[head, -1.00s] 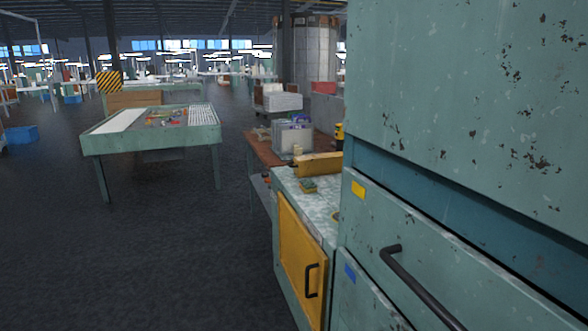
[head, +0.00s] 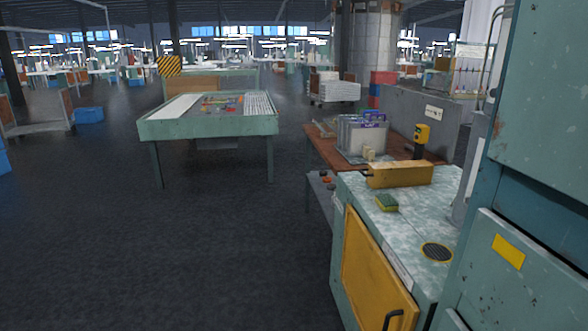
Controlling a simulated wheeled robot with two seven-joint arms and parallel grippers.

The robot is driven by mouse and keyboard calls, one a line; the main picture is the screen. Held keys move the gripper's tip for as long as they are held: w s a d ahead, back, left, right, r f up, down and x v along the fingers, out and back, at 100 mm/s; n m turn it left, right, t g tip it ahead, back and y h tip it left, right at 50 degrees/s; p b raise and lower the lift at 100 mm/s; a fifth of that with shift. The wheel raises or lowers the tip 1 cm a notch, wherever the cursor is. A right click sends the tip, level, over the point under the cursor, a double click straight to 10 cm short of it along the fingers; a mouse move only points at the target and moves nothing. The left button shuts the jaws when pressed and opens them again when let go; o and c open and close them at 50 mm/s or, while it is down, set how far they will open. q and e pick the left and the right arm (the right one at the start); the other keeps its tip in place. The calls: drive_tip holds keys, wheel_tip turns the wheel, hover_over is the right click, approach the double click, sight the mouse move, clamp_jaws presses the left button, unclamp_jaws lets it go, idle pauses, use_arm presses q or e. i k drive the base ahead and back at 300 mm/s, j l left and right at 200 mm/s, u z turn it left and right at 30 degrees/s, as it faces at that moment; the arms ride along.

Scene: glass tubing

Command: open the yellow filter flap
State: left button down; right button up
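A yellow flap (head: 374,265) with a black handle (head: 392,319) is on the front of a pale green cabinet (head: 350,187) at the lower right. The flap looks shut, flat against the cabinet front. The bottom of the flap and part of the handle are cut off by the picture's lower edge. A yellow box-shaped piece (head: 400,173) lies on the cabinet top. Neither of my grippers is in the head view.
A green and yellow sponge (head: 386,202) and a round dark grate (head: 437,252) are on the cabinet top. A tall green cabinet (head: 540,130) blocks the right. A green table (head: 208,127) stands ahead. The dark floor (head: 200,260) at left is clear.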

sight(414, 173)
drive_tip(key=i+j, duration=0.15)
drive_tip(key=i, duration=0.6)
drive_tip(key=i+j, duration=0.1)
drive_tip(key=i, duration=0.65)
